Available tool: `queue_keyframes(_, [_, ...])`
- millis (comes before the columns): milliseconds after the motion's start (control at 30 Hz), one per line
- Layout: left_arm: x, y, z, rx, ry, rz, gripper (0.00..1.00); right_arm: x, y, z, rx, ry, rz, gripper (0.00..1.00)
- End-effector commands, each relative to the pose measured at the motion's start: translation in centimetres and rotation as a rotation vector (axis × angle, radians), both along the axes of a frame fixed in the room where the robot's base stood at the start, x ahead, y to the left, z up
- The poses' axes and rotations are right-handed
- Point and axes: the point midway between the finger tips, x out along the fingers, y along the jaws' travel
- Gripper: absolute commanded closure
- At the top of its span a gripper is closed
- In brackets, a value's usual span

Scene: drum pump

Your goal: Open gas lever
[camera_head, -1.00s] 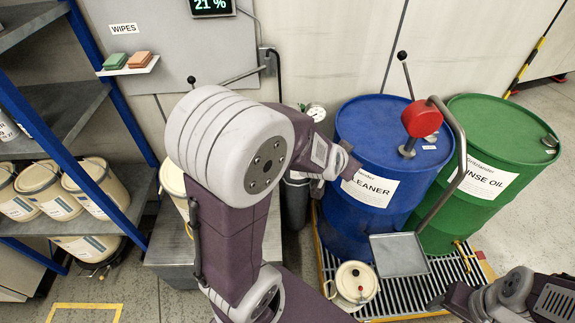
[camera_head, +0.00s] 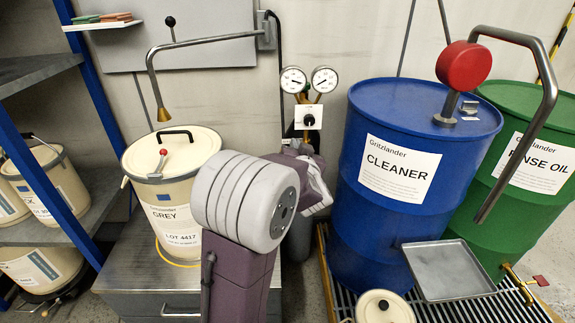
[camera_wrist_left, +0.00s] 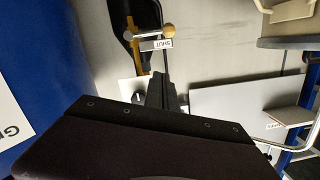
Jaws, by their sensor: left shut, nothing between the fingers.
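In the left wrist view a lever with a tan ball knob (camera_wrist_left: 167,31) sits beside a "SHUT" label (camera_wrist_left: 155,45), which reads upside down. A brass-coloured fitting (camera_wrist_left: 133,45) on a dark body is close to it. My left gripper (camera_wrist_left: 162,88) is shut and empty, its dark fingers pointing toward the lever and apparently apart from it. In the head view two round gauges (camera_head: 309,80) stand above a white plate with a black knob (camera_head: 309,120). My left arm hides what is below them, and the fingers do not show clearly there.
The blue CLEANER drum (camera_head: 407,180) stands right of my left wrist, with the green drum (camera_head: 530,190) beyond. A cream GREY pail (camera_head: 168,205) stands on the metal cabinet (camera_head: 130,275) at left. A bent pipe (camera_head: 195,40) hangs over the pail.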

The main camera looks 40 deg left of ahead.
Motion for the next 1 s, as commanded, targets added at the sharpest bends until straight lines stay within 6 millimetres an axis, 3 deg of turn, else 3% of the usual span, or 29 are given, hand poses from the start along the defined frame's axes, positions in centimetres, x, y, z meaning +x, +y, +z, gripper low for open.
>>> queue_keyframes(467, [0.4,0.6,-0.4,0.000,-0.002,0.003,1.00,0.0,0.0,-0.6,0.000,0.000,0.000,0.39])
queue_keyframes(933, [7.3,7.1,-2.1,0.000,0.000,0.003,1.00,0.0,0.0,-3.6,0.000,0.000,0.000,0.39])
queue_keyframes(1000, [6.5,6.8,-3.6,-0.001,0.001,0.002,1.00,0.0,0.0,-5.2,0.000,-0.001,0.000,0.39])
